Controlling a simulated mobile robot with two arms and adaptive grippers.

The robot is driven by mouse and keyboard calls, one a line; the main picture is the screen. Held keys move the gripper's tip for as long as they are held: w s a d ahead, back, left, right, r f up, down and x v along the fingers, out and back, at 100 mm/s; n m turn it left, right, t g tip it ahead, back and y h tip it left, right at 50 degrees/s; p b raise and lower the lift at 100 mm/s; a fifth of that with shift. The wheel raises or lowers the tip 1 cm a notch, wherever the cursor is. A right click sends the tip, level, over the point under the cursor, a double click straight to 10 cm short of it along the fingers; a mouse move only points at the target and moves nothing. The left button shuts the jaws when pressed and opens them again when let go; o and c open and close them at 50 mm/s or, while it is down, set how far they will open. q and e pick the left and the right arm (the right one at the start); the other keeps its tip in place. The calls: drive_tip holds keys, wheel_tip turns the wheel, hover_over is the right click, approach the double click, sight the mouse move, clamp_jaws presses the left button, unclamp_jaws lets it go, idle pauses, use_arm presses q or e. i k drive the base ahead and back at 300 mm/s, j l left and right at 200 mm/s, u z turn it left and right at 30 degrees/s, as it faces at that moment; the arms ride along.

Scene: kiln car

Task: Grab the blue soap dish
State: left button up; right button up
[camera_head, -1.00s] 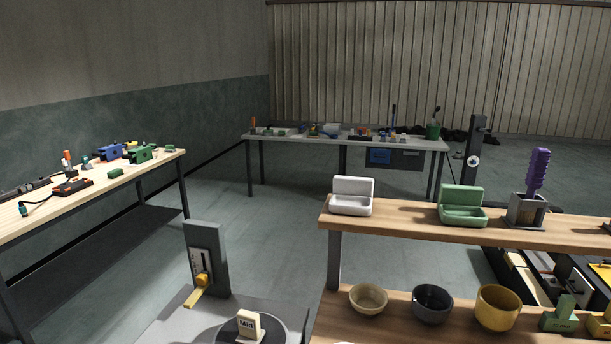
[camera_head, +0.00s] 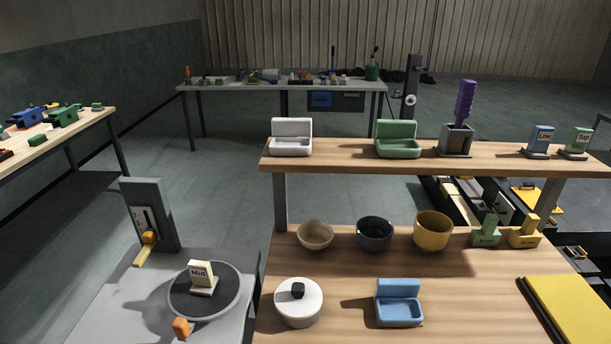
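The blue soap dish (camera_head: 399,304) stands on the lower wooden shelf, near the front. It has a shallow open tray and an upright back panel. It lies to the right of a white lidded pot (camera_head: 298,303). Nothing touches it. Neither of my grippers shows in the view.
Three bowls, beige (camera_head: 315,235), grey (camera_head: 374,233) and yellow (camera_head: 433,230), stand behind the blue dish. White (camera_head: 291,137) and green (camera_head: 397,139) soap dishes sit on the upper shelf (camera_head: 345,159). A yellow board (camera_head: 572,310) lies at right. Bare wood surrounds the dish.

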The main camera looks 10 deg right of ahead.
sight(396, 304)
drive_tip(key=j+z, duration=0.3)
drive_tip(key=j, duration=0.5)
drive_tip(key=j+z, duration=0.3)
drive_tip(key=j, duration=0.45)
